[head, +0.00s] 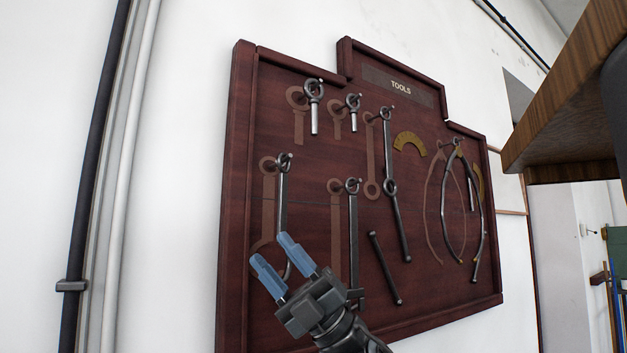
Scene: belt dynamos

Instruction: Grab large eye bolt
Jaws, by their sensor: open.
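The large eye bolt (314,104) hangs from a peg at the upper left of the dark red tool board (242,200). It has a dark ring on top and a pale shank pointing down. A smaller eye bolt (353,110) hangs just to its right. My gripper (273,262) is at the lower left of the board, below the large eye bolt and apart from it. Its two blue fingers are spread with nothing between them. It covers part of the lower end of a hanging wrench-like tool (283,200).
Other long tools (353,235) (389,170) hang on the board, with a bar (385,267) and large calipers (446,215) to the right. A wooden shelf or table edge (565,110) juts in at upper right. Pipes (97,150) run down the white wall at left.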

